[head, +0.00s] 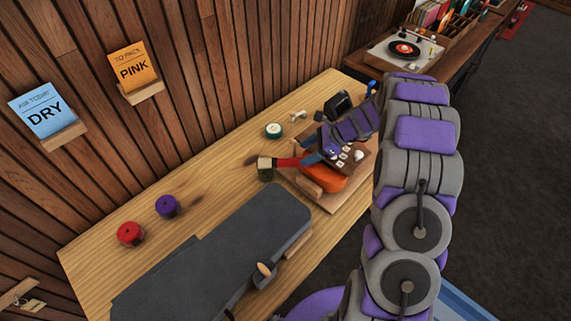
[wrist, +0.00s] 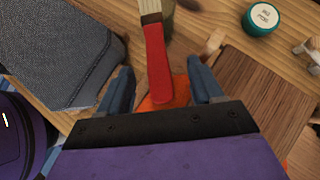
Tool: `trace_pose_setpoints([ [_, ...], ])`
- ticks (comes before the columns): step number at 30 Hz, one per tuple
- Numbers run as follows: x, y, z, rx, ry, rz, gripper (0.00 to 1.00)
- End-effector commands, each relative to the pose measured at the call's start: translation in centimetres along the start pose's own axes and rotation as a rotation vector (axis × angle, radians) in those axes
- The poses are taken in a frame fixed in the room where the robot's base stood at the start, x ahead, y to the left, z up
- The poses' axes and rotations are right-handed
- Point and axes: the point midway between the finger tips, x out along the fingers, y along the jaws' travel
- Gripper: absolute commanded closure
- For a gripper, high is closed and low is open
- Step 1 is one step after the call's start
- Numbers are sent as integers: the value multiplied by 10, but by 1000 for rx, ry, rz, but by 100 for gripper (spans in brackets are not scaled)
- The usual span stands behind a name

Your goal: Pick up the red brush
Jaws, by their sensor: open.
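The red brush (head: 289,162) has a flat red handle and a pale head, and lies on the wooden bench close to my gripper. In the wrist view its red handle (wrist: 158,66) runs down between my two blue-grey fingers, with the pale head beyond their tips. My gripper (wrist: 160,72) is open, with one finger on each side of the handle and a visible gap on both sides. In the head view my gripper (head: 312,159) is at the handle end, partly hidden by my own arm. The height between fingers and handle is hard to tell.
An orange object (head: 322,180) lies under the handle, by a brown wooden board (wrist: 262,85). Red (head: 129,233) and purple (head: 167,206) spools stand left.

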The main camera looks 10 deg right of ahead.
Motion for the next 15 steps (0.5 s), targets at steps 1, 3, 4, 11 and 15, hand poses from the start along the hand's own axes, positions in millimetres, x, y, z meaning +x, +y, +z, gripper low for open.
trace_pose_setpoints([
  [1,4,1,-2,0,0,1,34],
  [3,13,2,-4,0,2,1,34],
  [4,18,3,-5,-1,3,2,34],
  [11,50,6,-5,-2,6,1,34],
  [15,54,6,-4,-1,5,1,34],
])
